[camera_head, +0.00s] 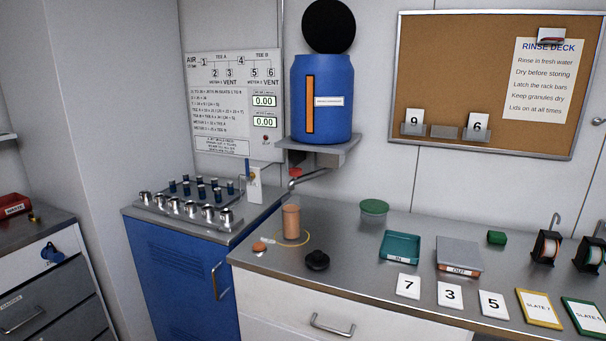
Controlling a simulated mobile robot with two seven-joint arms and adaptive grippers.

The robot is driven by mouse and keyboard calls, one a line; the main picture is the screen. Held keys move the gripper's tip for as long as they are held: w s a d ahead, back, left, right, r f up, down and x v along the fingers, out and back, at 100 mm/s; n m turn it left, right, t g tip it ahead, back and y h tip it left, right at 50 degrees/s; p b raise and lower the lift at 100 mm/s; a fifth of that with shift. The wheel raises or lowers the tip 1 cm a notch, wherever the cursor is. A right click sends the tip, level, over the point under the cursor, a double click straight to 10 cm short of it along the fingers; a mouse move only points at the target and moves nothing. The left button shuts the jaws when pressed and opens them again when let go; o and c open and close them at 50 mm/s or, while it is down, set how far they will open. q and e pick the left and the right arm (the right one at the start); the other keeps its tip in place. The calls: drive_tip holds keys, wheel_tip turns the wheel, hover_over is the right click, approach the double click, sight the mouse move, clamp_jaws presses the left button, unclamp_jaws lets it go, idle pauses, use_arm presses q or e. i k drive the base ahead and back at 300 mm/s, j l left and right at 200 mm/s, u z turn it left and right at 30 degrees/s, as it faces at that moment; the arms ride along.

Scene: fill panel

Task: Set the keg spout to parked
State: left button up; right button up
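The blue keg (321,100) sits on a grey wall shelf (330,148), with an orange level strip down its front and a small white label. Its grey metal spout (306,179) comes out below the shelf and its free end lies toward the left, above the counter. A small red part (295,172) is beside the spout, under the shelf. An orange-brown cylinder (291,222) stands on the counter below the spout, inside a thin yellow ring; I cannot tell whether the spout's end is directly over it. Neither of my grippers is in view.
A round black disc (328,26) is above the keg. A black knobbed lid (317,260) and a green-topped tub (374,207) stand on the counter. Teal tray (400,246), grey tray (459,254) and number cards lie to the right. A meter panel (235,105) and blue cabinet are left.

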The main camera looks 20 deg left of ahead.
sight(297, 172)
drive_tip(key=i+j, duration=0.1)
drive_tip(key=j, duration=0.4)
drive_tip(key=i+j, duration=0.1)
drive_tip(key=j, duration=0.4)
drive_tip(key=i+j, duration=0.1)
drive_tip(key=j, duration=0.4)
drive_tip(key=u, duration=0.05)
